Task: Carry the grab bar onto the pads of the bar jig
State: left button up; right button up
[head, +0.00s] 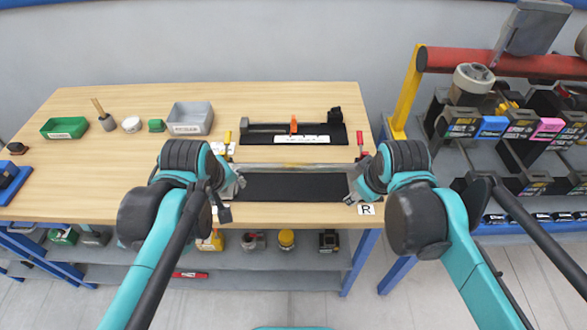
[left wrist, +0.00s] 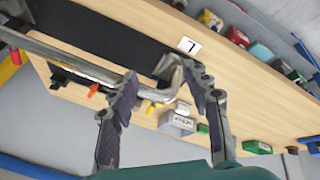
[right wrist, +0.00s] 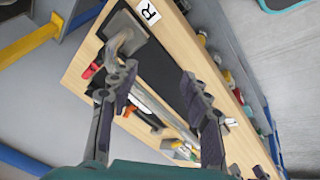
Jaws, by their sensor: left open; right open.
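The grab bar (head: 285,167) is a long silvery rod with end flanges. It lies across the front of the table along the back edge of a black mat (head: 285,188). My left gripper (head: 232,185) is open at its left end; the left wrist view shows the bar (left wrist: 85,64) and its bent end near the fingertips (left wrist: 160,88). My right gripper (head: 357,184) is open at the right end; the right wrist view shows the bar (right wrist: 158,108) between the spread fingers (right wrist: 158,84). The bar jig, seemingly the black fixture (head: 262,129) with an orange clamp, stands behind; its pads are hard to make out.
A yellow-handled piece (head: 228,138) and a red-handled piece (head: 360,139) stand behind the bar's ends. A grey bin (head: 190,117) and green bin (head: 64,128) sit at the left. A shelf rack with a red beam (head: 500,62) stands right. The left-middle tabletop is clear.

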pick_arm(q)
jog(key=w+d+r+n+g, duration=0.1)
jog(key=w+d+n, duration=0.1)
jog(key=w+n, duration=0.35)
pick_arm(e)
jog(key=w+a+r+n+g, duration=0.1)
jog(key=w+a+n, duration=0.1)
jog(key=w+n, duration=0.35)
pick_arm(q)
jog(key=n+g, duration=0.2)
jog(key=n, duration=0.3)
send_over(253, 165)
jog(key=s, duration=0.1)
jog(key=shift+s, duration=0.1)
pick_arm(e)
jog(key=n+g, duration=0.2)
jog(key=n, duration=0.3)
send_over(335, 165)
jog(key=s, duration=0.1)
jog(key=shift+s, duration=0.15)
pick_arm(q)
jog(key=shift+r, duration=0.1)
pick_arm(e)
jog(key=shift+r, duration=0.1)
pick_arm(q)
jog(key=shift+s, duration=0.1)
pick_arm(e)
jog(key=shift+s, duration=0.1)
